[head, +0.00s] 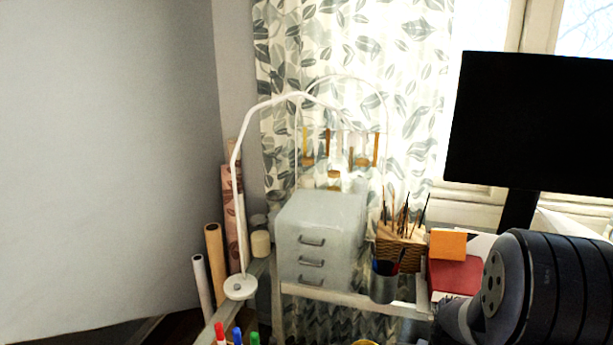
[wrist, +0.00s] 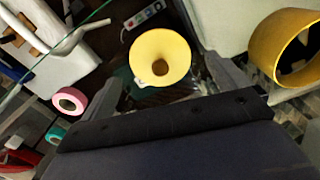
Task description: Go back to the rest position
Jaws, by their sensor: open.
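My gripper (wrist: 162,75) shows in the wrist view with its two grey fingers spread apart and nothing held between them. A round yellow roll-like object (wrist: 172,45) with a dark centre shows beyond the gap between the fingers; I cannot tell how far below it is. In the head view my dark, ribbed arm link fills the lower right, and the gripper itself is out of that picture.
A black monitor (head: 535,120) stands above my arm at the right. A grey drawer box (head: 320,240), pencil cup (head: 383,282), wicker basket (head: 400,252) and white lamp (head: 236,190) crowd the desk. A yellow ring (wrist: 262,45) and pink tape roll (wrist: 69,101) flank my fingers.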

